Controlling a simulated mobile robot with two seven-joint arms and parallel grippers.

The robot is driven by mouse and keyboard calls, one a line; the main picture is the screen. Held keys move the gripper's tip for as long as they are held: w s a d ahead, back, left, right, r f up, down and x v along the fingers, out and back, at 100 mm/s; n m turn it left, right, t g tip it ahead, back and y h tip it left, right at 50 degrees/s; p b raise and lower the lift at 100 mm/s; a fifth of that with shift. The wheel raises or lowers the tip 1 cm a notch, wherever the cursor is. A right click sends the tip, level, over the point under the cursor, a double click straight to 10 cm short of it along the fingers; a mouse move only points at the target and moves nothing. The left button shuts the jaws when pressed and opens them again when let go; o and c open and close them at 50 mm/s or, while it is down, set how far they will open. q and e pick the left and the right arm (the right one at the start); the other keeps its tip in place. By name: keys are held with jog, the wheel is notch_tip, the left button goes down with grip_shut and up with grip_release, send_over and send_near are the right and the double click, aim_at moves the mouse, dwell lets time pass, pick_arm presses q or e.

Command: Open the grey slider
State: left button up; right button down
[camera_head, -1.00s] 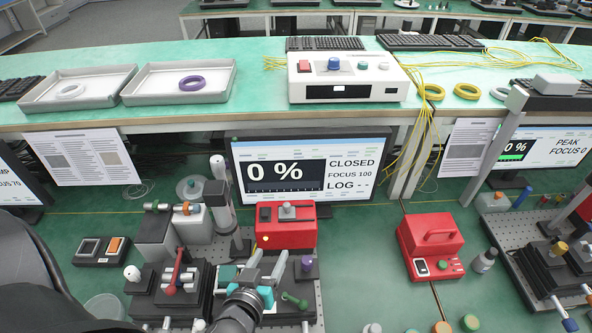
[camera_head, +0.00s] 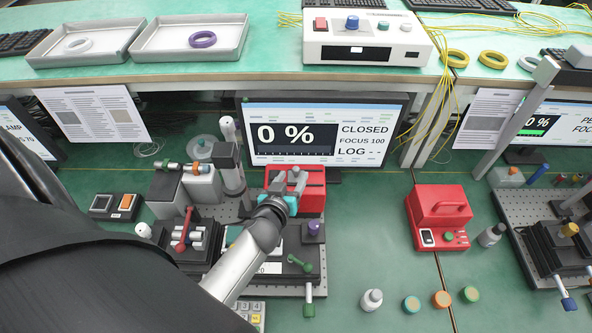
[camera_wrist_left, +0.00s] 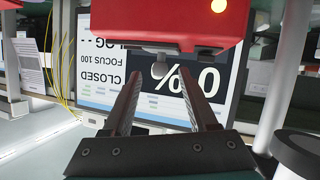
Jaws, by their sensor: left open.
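A red box (camera_head: 312,198) stands below the middle monitor, which reads 0 % and CLOSED. My left gripper (camera_head: 289,176) is over the top of this box in the head view and hides much of it. In the left wrist view the picture is upside down, and the red box (camera_wrist_left: 150,18) fills the top. A grey slider knob (camera_wrist_left: 162,55) sticks out from the box there. My left gripper (camera_wrist_left: 159,76) is open, with its two fingers on either side of the knob's line. I cannot tell whether they touch the knob. My right gripper is out of view.
The monitor (camera_head: 372,118) stands close behind the red box. A grey post (camera_head: 231,160) rises to its left. A second red box with a handle (camera_head: 437,215) stands to the right, with clear green table between. Small coloured caps (camera_head: 441,299) lie in front.

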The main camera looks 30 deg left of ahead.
aim_at(295, 173)
pick_arm(q)
jog(key=shift+x, duration=2.15)
jog(key=shift+c, duration=0.4)
grip_shut()
